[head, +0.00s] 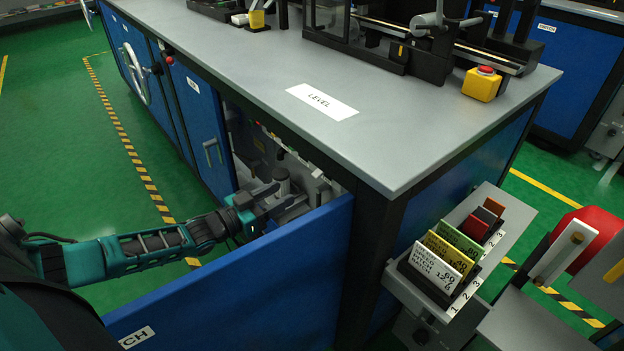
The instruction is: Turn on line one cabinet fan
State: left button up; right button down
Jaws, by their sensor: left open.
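The blue cabinet under the grey worktop has an open front. Its blue door (240,275) swings out toward me, with a label ending in "CH". My left gripper (283,200) is open and reaches over the door's top edge into the cabinet opening. It is close to a grey upright cylindrical part (282,181) inside; I cannot tell if they touch. Dark and grey fittings fill the shadowed interior. I cannot tell which of them is the fan or its switch. My right gripper does not show.
A card rack (397,277) hangs at the cabinet's right end. A red-covered machine (590,235) stands far right. Green floor is free at left.

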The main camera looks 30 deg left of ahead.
aim_at(320, 172)
pick_arm(q)
jog(key=b+x, duration=0.3)
jog(key=x, duration=0.7)
grip_shut()
